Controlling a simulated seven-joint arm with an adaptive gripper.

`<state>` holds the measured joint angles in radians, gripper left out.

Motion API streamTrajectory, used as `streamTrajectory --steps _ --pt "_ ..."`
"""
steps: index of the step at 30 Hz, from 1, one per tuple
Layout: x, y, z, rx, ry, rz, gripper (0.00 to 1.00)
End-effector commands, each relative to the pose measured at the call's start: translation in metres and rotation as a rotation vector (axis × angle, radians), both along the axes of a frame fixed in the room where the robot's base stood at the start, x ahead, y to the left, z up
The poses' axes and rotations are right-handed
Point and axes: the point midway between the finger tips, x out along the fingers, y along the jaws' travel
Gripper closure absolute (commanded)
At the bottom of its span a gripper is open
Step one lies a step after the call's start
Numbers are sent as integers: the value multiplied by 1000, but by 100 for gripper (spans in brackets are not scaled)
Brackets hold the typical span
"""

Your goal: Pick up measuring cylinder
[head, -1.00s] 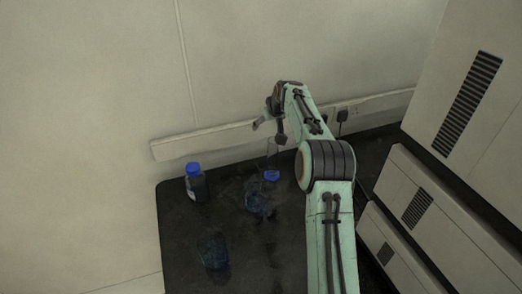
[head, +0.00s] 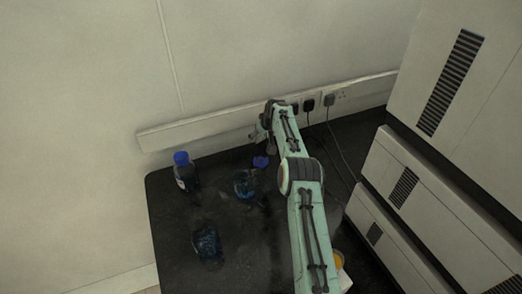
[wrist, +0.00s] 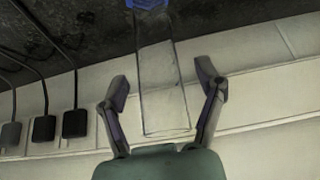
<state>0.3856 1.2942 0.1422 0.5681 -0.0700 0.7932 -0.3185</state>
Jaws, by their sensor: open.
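The measuring cylinder (wrist: 160,80) is a clear tube with a blue base. In the wrist view it runs between the two fingers of my gripper (wrist: 163,82), with a gap visible on each side. My gripper is open and does not hold it. In the head view the blue base (head: 261,162) shows on the dark bench, just below my gripper (head: 262,138). The tube is mostly hidden there by my arm.
A blue-capped bottle (head: 185,172) stands at the left of the bench (head: 175,225). Blue glassware stands in the middle (head: 243,186) and at the front (head: 207,244). An orange item (head: 338,259) is beside my arm. Plugs with cables (head: 308,104) and pale cabinets (head: 410,190) lie right.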

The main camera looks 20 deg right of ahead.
Motion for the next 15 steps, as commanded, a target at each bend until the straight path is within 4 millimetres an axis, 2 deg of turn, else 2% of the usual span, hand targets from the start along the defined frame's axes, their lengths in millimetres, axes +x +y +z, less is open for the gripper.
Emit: streamTrajectory --steps 2,6,9,15 --pt "0 0 0 0 0 0 31" --pt "0 0 0 0 0 0 75" --pt "0 0 0 0 0 0 100" --pt "0 0 0 -1 0 0 100"
